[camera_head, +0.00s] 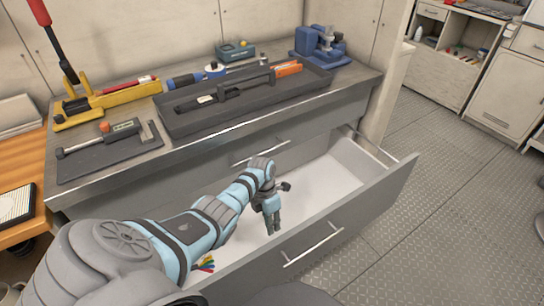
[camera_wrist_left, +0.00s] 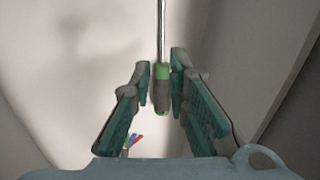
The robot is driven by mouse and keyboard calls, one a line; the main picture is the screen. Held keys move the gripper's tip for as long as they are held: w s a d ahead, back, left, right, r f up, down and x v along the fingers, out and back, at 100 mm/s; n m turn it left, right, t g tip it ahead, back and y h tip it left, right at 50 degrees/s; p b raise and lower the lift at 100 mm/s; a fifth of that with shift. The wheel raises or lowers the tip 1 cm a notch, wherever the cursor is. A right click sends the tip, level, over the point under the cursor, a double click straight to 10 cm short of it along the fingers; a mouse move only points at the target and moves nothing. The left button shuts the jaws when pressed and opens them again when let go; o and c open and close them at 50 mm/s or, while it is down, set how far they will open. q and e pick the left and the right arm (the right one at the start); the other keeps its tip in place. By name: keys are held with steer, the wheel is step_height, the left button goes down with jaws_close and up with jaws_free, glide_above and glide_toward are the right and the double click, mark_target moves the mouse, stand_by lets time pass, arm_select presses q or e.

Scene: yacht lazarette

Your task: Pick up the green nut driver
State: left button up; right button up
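The green nut driver (camera_wrist_left: 162,92) shows in the left wrist view, with a green and grey handle and a thin metal shaft running to the top edge. My left gripper (camera_wrist_left: 160,85) is open, with one finger on each side of the handle. Whether either finger touches it I cannot tell. In the head view, my left gripper (camera_head: 272,222) points down inside the open drawer (camera_head: 330,165). I cannot make out the nut driver there; the gripper and arm may hide it. My right gripper is not in view.
Several small coloured pieces (camera_head: 205,264) lie at the drawer's near left end. The drawer's front panel (camera_head: 345,225) and side walls surround my gripper. The workbench (camera_head: 240,125) above holds a dark tool tray (camera_head: 205,125), a yellow tool (camera_head: 105,97) and a blue vise (camera_head: 325,45).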

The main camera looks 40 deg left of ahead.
arm_select(q)
steer(key=f+b, duration=0.1)
steer(key=f, duration=0.2)
steer(key=d+f+b, duration=0.1)
steer(key=f+b, duration=0.1)
steer(key=f, duration=0.1)
steer(key=d+f+b, duration=0.1)
steer(key=f+b, duration=0.1)
steer(key=shift+s+f, duration=0.35)
steer(key=shift+f, duration=0.05)
steer(key=shift+f+b, duration=0.5)
steer(key=shift+d+r, duration=0.1)
steer(key=shift+r, duration=0.05)
jaws_close()
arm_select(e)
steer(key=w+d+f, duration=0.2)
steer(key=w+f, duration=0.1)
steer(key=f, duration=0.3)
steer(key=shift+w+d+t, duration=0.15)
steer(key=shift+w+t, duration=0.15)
